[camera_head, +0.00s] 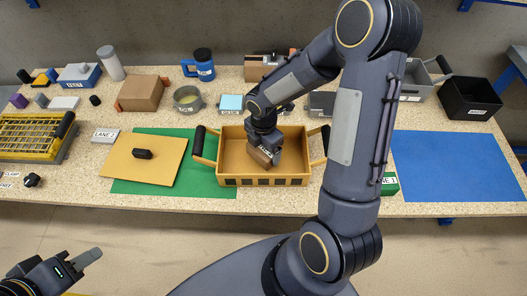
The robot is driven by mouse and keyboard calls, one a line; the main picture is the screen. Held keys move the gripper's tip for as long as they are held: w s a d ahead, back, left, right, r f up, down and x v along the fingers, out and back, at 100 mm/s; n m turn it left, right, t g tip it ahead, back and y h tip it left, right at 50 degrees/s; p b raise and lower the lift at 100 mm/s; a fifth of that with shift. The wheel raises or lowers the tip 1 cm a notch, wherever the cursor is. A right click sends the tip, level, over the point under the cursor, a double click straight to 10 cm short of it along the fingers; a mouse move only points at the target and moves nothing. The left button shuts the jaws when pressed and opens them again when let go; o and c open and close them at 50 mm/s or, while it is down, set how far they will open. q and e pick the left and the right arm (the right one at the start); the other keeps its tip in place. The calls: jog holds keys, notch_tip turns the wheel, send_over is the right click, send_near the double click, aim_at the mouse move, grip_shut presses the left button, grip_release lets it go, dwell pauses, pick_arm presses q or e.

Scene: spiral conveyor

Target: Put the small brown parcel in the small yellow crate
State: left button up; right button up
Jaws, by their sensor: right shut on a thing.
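The small yellow crate (228,174) stands near the front edge of the table, with dark-ended handles at its sides. My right gripper (265,153) points down inside the crate's opening and is shut on the small brown parcel (261,158). The parcel is tilted and partly hidden by the fingers. I cannot tell whether it touches the crate floor. My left gripper (87,259) is low at the left, away from the table, and its jaw opening is unclear.
A yellow-tan lid (155,172) with a black knob lies on a green mat (205,182) left of the crate. A blue mat (455,165) at right is clear.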

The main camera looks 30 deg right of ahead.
aim_at(264, 153)
jog(key=shift+f, duration=1.3)
jog(key=shift+f, duration=0.1)
jog(key=o, duration=0.6)
jog(key=shift+f, duration=0.1)
jog(key=shift+o, duration=1.4)
